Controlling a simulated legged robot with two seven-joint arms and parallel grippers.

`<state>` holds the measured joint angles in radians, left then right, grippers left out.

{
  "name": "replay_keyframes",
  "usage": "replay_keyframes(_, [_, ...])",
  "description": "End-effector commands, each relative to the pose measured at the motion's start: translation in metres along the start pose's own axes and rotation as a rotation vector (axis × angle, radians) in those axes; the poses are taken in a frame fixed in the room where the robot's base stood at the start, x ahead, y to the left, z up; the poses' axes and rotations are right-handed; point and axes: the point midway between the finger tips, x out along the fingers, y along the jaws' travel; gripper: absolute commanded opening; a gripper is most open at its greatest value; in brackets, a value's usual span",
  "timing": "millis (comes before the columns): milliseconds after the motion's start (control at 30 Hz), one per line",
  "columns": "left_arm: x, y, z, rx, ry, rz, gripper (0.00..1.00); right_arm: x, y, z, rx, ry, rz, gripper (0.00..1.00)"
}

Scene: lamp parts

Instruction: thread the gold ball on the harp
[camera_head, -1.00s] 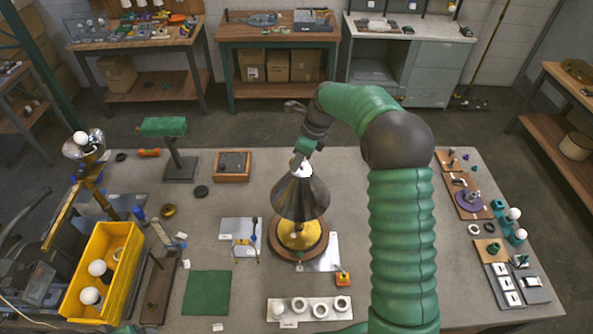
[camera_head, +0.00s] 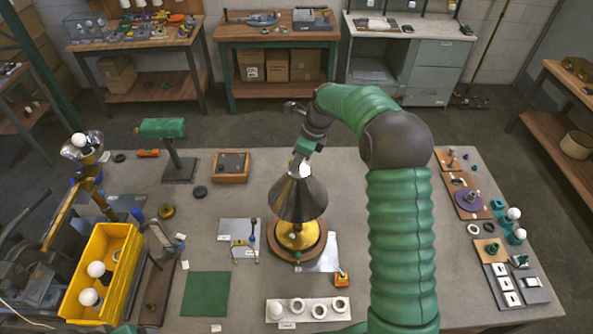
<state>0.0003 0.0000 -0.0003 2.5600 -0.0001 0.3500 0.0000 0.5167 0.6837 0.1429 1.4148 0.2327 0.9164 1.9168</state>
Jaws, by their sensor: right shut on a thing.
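The lamp stands near the middle of the table, with a dark metallic cone shade (camera_head: 298,200) over a gold body and a round wooden base (camera_head: 297,240). My right gripper (camera_head: 303,155) is at the top of the shade, reached by my green arm curving over from the right. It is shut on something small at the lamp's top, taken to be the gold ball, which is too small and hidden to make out. The harp is hidden by the shade and gripper. My left gripper is not in view.
A yellow bin (camera_head: 106,275) with white bulbs stands at the left. A green mat (camera_head: 208,299) and a white holder (camera_head: 309,309) with several rings lie in front. A green-shaded lamp (camera_head: 162,128) stands behind left. Small parts boards line the right edge.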

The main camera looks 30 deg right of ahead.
Motion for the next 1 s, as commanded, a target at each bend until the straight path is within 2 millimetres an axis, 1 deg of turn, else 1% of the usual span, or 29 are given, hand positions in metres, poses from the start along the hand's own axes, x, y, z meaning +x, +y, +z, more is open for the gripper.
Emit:
replay_keyframes(500, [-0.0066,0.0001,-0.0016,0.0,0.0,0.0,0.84,-0.0035,-0.0045,-0.0033,-0.002,0.003,-0.004,0.0])
replay_keyframes(700, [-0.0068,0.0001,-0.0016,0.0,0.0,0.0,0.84,-0.0031,-0.0086,-0.0072,-0.001,0.002,-0.002,0.0])
replay_keyframes(1000, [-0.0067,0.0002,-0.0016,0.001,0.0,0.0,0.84,-0.003,-0.0093,-0.0078,-0.001,0.001,-0.002,0.0])
